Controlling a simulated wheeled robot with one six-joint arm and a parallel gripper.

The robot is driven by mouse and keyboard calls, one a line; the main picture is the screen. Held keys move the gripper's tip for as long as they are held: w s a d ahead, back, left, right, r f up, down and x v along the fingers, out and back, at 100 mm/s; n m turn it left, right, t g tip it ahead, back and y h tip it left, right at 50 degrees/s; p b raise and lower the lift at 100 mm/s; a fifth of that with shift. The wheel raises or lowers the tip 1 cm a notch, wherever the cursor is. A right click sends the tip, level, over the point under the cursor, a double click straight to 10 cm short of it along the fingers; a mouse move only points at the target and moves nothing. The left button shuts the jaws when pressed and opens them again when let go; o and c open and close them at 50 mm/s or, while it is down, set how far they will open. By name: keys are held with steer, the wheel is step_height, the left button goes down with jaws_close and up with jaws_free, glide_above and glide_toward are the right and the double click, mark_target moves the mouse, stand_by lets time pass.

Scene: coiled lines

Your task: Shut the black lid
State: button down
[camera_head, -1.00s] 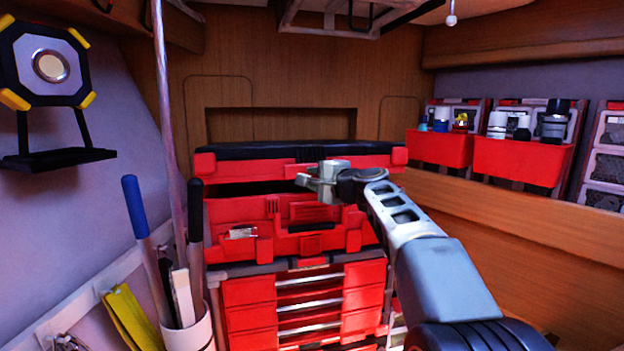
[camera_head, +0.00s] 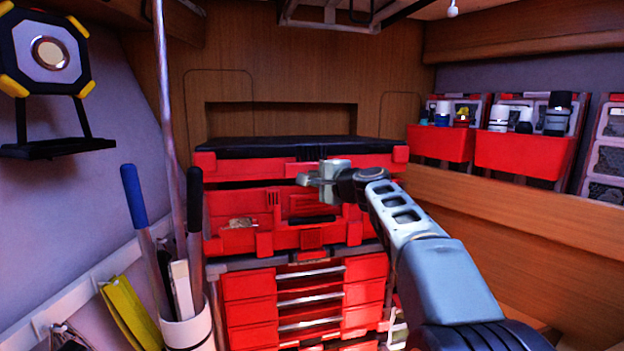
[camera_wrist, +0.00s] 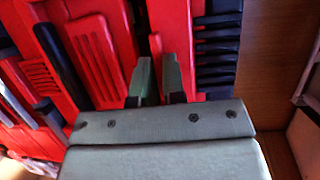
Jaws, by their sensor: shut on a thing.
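The black lid (camera_head: 290,147) with its red front rim (camera_head: 240,168) sits over the red toolbox body (camera_head: 240,240). It is nearly level, with a narrow dark gap between rim and body, clearest at the left. My gripper (camera_head: 311,180) is at the middle of the lid's front edge. In the wrist view my gripper (camera_wrist: 158,78) has its two fingers close together on a red strip that looks like the lid's front rim. The lid's black ribbed top (camera_wrist: 216,50) is to the right there. My arm hides the right part of the gap.
A red drawer unit (camera_head: 250,300) stands under the toolbox. A white holder (camera_head: 187,333) with blue- and black-handled tools is at the left, near a tall pole (camera_head: 165,110). Red wall bins (camera_head: 525,155) are at the right. A wooden wall stands behind.

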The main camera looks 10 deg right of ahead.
mark_target(316, 191)
step_height(316, 191, down, 3)
steer(key=shift+f+b, duration=0.1)
steer(key=shift+b, duration=0.9)
steer(key=shift+w+f, duration=0.1)
steer(key=shift+f, duration=0.05)
steer(key=c, duration=1.2)
jaws_free()
steer(key=shift+s+r, duration=0.2)
steer(key=b+v, duration=0.4)
steer(key=v, duration=0.9)
steer(key=shift+s+d, duration=0.1)
steer(key=shift+s, duration=0.2)
